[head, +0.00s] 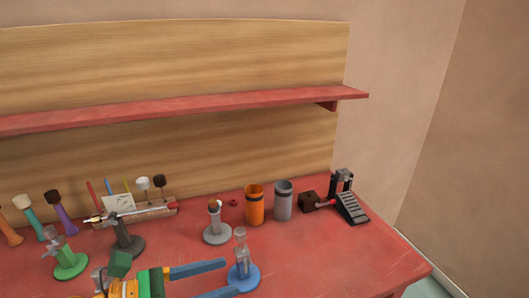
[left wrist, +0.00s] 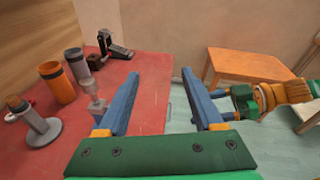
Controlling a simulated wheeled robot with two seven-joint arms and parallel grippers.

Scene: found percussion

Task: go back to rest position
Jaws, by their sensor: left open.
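My left gripper (head: 230,278) is open and empty at the front of the red table (head: 310,262), its blue fingers pointing right. In the head view its fingers are beside a blue round stand (head: 246,284) that holds a grey, clear-looking piece upright. In the left wrist view the gap between the left fingers (left wrist: 161,73) is empty. My right gripper (left wrist: 228,98) shows small at the right of the left wrist view, away from the red table; its finger opening is unclear.
A grey stand (head: 217,237), an orange cup (head: 254,206), a grey cup (head: 282,202) and a black pedal (head: 352,208) stand behind. Mallets and a green stand (head: 70,267) are at left. An orange table (left wrist: 245,65) stands apart. The table's right front is clear.

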